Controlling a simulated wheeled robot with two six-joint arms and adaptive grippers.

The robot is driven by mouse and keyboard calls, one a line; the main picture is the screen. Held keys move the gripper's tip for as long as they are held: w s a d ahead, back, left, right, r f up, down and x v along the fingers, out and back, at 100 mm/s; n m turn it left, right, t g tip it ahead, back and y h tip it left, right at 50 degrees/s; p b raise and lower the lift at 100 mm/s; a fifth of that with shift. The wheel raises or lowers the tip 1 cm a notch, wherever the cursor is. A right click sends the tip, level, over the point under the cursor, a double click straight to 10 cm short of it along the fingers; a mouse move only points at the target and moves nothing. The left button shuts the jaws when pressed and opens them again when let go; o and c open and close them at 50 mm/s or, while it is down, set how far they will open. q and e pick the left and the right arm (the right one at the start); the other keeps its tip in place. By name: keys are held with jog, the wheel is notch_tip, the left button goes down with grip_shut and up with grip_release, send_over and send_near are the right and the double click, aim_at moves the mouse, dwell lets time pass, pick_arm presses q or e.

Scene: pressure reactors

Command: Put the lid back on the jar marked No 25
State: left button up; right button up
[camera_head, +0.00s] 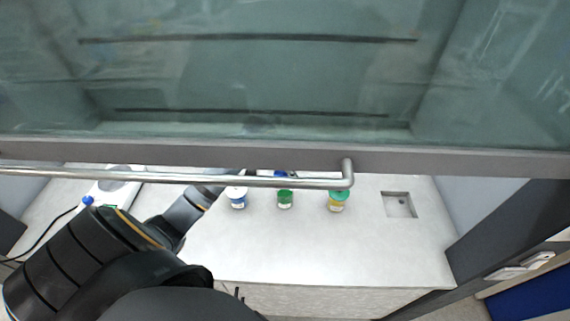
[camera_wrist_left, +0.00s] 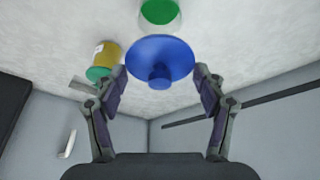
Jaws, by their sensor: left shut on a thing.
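My left gripper (camera_wrist_left: 160,74) is shut on a blue lid (camera_wrist_left: 160,58) with a round knob. In the head view the lid (camera_head: 281,174) shows partly behind the door's handle bar, just behind a green jar (camera_head: 285,200). Jar numbers are too small to read. My right gripper is not in view.
A raised glass door (camera_head: 250,80) with a metal handle bar (camera_head: 210,180) crosses the head view above the worktop (camera_head: 330,250). A square recess (camera_head: 400,205) lies at the right. A white device (camera_head: 115,190) stands at the left. The front of the worktop is clear.

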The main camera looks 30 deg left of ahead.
pick_arm(q)
jog(key=shift+f+b, duration=2.2)
jog(key=shift+b, duration=0.55)
jog(key=shift+f, duration=0.95)
jog(key=shift+r, duration=0.1)
jog(key=shift+p, duration=0.85)
jog(key=shift+f+p, duration=0.25)
jog(key=shift+p, duration=0.1)
jog(key=shift+p, duration=0.5)
jog(key=o, duration=1)
jog(key=shift+c, duration=0.2)
